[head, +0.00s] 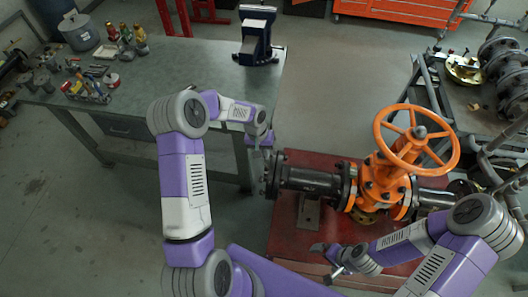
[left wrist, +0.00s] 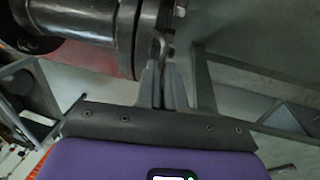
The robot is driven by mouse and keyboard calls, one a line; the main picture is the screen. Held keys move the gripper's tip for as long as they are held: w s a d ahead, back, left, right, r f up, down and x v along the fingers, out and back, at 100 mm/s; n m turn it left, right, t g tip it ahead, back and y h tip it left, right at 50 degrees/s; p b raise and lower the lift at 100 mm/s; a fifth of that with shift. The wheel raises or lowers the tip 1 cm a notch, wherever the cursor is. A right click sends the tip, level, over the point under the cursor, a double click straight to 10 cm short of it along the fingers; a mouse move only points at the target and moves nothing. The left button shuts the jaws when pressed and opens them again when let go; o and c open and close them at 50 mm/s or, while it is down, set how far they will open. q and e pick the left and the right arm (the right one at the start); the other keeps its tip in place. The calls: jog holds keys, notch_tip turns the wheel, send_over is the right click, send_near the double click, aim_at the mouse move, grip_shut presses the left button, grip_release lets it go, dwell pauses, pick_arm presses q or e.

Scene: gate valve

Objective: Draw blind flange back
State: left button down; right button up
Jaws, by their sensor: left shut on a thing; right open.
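The blind flange (head: 268,176) is the dark disc at the left end of the black pipe, left of the orange gate valve (head: 385,175). In the left wrist view the flange (left wrist: 150,35) stands edge-on against the pipe's end flange (left wrist: 125,40), with bolts at its rim. My left gripper (head: 266,143) is at the top of the flange. Its fingers (left wrist: 162,85) are shut on a thin metal part at the flange's edge. My right gripper (head: 332,258) is open and empty in front of the red base.
The valve and pipe stand on a red base plate (head: 315,240). A grey workbench (head: 190,75) with a blue vise (head: 258,38), tools and bottles is at the left and back. A cart with flanges (head: 463,68) stands at the right.

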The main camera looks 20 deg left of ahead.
pick_arm(q)
jog(key=shift+a, duration=0.1)
jog(key=shift+s+a, duration=0.15)
jog(key=shift+a, duration=0.55)
jog(key=c, duration=1.2)
grip_release()
jog(key=shift+c, duration=0.2)
notch_tip(320, 180, up, 8)
jog(key=a, duration=0.1)
jog(key=shift+s+a+f, duration=0.15)
jog(key=shift+s+f, duration=0.05)
